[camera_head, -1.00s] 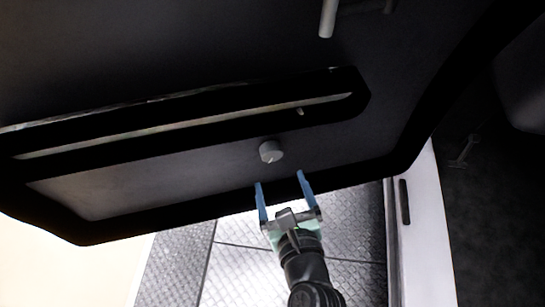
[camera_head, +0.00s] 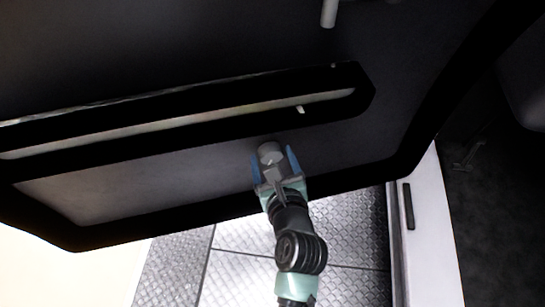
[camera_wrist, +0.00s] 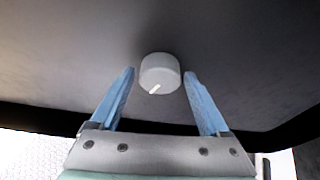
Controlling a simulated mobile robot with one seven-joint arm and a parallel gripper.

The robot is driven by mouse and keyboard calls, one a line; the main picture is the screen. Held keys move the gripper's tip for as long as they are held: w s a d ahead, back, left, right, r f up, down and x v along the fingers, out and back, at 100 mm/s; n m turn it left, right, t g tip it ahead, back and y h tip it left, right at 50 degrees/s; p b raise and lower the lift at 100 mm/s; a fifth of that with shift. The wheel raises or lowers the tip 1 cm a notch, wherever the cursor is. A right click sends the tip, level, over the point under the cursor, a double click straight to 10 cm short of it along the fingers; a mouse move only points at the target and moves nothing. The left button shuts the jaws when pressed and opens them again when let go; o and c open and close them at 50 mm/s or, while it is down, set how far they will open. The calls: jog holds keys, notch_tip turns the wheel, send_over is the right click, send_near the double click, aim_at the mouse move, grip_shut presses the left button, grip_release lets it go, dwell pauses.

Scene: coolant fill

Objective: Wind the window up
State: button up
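A round grey knob (camera_head: 270,152) stands out from the dark door panel (camera_head: 200,185). In the wrist view the knob (camera_wrist: 160,73) shows a white mark on its face, pointing to the lower left. My gripper (camera_head: 270,158) is open, its blue fingers on either side of the knob in the head view. In the wrist view my gripper's fingertips (camera_wrist: 160,72) flank the knob, with gaps visible on both sides. The window pane itself cannot be made out clearly; a pale strip (camera_head: 200,120) runs along a dark-framed slot above the knob.
A small light peg (camera_head: 300,109) sits at the slot's right part. A grey handle (camera_head: 329,12) is at the top. A white panel with a dark handle (camera_head: 408,206) stands right of the door. Metal tread-plate floor (camera_head: 345,235) lies below.

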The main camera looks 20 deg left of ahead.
jog(key=c, duration=1.1)
jog(key=shift+p, duration=0.3)
